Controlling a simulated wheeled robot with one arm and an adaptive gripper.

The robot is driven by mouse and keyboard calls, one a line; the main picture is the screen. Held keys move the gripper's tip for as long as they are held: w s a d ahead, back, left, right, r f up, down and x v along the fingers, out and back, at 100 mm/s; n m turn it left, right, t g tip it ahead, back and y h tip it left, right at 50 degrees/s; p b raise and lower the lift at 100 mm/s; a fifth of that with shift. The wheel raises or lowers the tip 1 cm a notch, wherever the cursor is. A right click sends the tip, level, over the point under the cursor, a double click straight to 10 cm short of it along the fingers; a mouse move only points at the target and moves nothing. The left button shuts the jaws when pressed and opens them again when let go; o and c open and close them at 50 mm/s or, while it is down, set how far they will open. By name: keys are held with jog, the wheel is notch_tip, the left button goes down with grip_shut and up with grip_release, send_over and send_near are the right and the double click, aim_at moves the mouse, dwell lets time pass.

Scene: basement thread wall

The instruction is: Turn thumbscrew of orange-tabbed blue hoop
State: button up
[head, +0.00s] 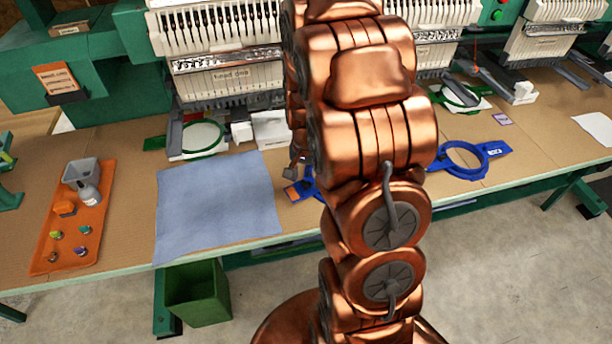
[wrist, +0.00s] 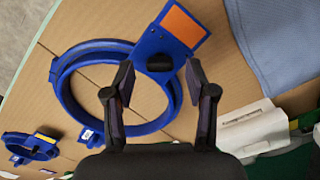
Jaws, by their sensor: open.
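The blue hoop with the orange tab lies flat on the table; in the wrist view its ring (wrist: 66,95) is at left and its orange tab (wrist: 185,25) at the top. Its dark thumbscrew (wrist: 158,62) stands on the blue bracket between ring and tab. My gripper (wrist: 160,66) is open, with one finger each side of the thumbscrew in the picture; I see no contact, and the height gap cannot be told. In the head view my arm hides most of this hoop; its orange tab (head: 292,193) and a bit of blue show left of the arm.
A second blue hoop (head: 487,152) lies to the right; it also shows in the wrist view (wrist: 28,147), with a yellow tab. A blue cloth (head: 215,205) lies left of the arm. An orange tray (head: 45,245) holds small items. Embroidery machines (head: 225,85) line the back.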

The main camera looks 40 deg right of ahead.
jog(key=shift+f, duration=0.55)
grip_shut()
